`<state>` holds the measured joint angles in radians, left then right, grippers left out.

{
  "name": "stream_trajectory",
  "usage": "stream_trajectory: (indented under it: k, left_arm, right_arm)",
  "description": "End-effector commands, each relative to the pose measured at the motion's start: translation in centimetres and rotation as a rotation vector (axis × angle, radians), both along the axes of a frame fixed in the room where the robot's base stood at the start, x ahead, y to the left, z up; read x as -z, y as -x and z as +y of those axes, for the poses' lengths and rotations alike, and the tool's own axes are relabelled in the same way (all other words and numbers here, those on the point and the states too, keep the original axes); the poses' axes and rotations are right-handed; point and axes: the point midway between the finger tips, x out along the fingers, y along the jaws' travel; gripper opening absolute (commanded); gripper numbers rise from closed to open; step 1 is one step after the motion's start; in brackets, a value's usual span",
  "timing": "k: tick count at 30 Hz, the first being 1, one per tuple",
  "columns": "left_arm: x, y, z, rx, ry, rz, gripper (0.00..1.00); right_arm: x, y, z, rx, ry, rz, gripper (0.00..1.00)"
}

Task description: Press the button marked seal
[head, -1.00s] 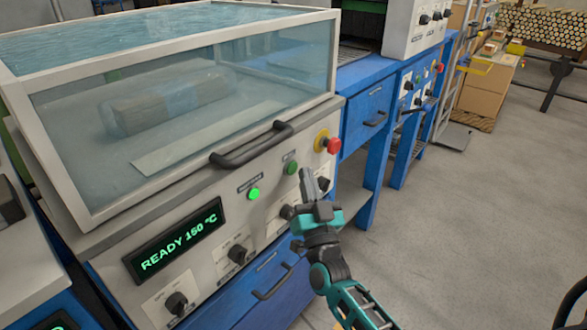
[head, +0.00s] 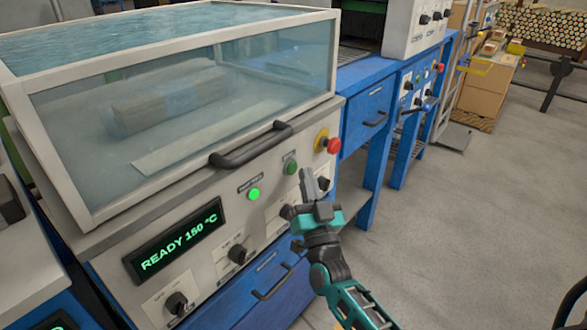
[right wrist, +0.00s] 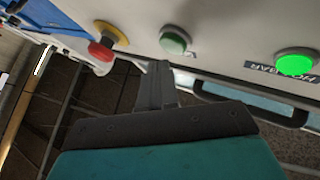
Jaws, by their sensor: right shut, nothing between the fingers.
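The control panel (head: 210,262) of the sealing machine carries a dull green button (head: 290,168) beside a brightly lit green one (head: 254,194). I cannot read a "seal" marking in either view. The lit one (right wrist: 296,63) has a partly readable label ending in "BAR". My right gripper (head: 307,172) is shut and empty, in front of the panel beside the dull green button and apart from it. My left gripper is not in view.
A red stop button on a yellow base (head: 327,143) sits to the right of the dull green button. A dark handle (head: 250,146) juts from the clear hood (head: 180,100) above. The display (head: 177,240) reads READY 150 °C. Dark knobs (head: 238,254) are below.

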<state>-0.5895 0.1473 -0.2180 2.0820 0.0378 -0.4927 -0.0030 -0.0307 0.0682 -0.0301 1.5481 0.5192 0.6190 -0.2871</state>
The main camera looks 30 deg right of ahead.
Motion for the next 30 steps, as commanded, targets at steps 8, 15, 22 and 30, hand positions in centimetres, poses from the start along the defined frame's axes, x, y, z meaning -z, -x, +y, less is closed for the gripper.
stream_trajectory:
  k: [8,15,22,30]
  left_arm:
    - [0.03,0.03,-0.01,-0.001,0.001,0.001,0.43]
    - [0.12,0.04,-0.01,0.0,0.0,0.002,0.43]
    - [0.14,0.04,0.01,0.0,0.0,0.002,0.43]
    - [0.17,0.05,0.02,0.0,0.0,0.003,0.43]
  right_arm:
    - [-0.01,-0.03,0.01,0.0,0.0,0.0,0.0]
    - [-0.01,-0.67,0.29,0.0,0.0,-0.001,0.0]
    - [-0.01,-0.79,0.34,0.0,0.0,0.0,0.0]
    - [0.0,-0.88,0.37,0.0,0.0,0.0,0.0]
